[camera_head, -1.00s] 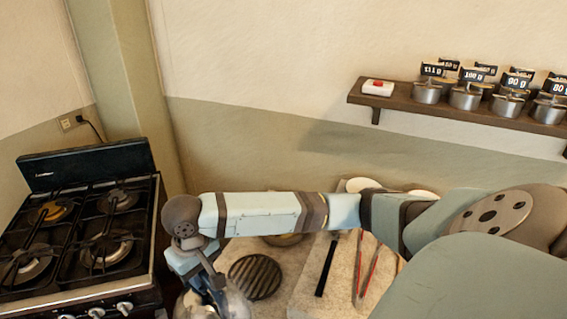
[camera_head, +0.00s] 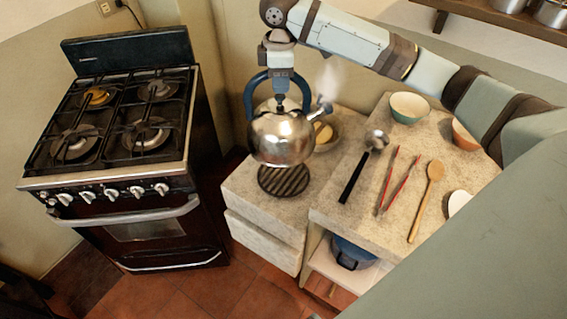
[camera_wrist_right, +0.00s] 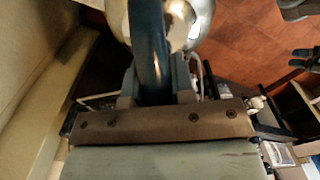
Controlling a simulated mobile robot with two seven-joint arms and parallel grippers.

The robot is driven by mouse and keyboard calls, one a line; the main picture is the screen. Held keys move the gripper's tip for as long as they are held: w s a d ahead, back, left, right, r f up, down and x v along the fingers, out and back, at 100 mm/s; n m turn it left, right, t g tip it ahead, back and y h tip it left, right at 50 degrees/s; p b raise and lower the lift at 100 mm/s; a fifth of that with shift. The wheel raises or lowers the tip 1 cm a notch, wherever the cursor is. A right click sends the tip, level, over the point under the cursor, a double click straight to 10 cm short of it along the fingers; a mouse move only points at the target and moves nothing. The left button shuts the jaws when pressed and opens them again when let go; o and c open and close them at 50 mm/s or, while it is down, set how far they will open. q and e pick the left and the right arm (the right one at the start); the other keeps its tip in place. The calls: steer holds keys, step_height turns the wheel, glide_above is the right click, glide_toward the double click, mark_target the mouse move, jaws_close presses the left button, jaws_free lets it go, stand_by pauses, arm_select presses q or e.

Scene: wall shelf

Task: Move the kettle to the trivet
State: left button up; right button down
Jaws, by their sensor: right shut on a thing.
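The shiny steel kettle (camera_head: 282,138) hangs upright from my right gripper (camera_head: 281,92). That gripper is shut on the kettle's blue arched handle, which also shows in the right wrist view (camera_wrist_right: 150,45). Pale steam rises by the spout, which points right. The dark round slatted trivet (camera_head: 284,183) lies on the low pale counter. In the head view the kettle's lower part covers the trivet's far part; its near slats show. The kettle looks raised over it, but the exact gap cannot be told.
The black stove (camera_head: 120,130) stands left, its burners empty. A bowl (camera_head: 325,133) sits right behind the kettle. A blue pot (camera_head: 353,250) sits below.

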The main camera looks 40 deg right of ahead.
steer(key=shift+w+d+r+n, duration=0.3)
steer(key=shift+d+r+n, duration=0.15)
steer(key=shift+r+n, duration=0.1)
steer(key=shift+w+d+r+n, duration=0.3)
steer(key=shift+d+r+n, duration=0.15)
steer(key=shift+r, duration=0.05)
step_height(320, 180, down, 20)
steer(key=shift+r, duration=0.1)
steer(key=c, duration=1.2)
jaws_free()
steer(key=shift+f, duration=0.2)
steer(key=shift+o, duration=1.2)
steer(key=shift+s, duration=0.1)
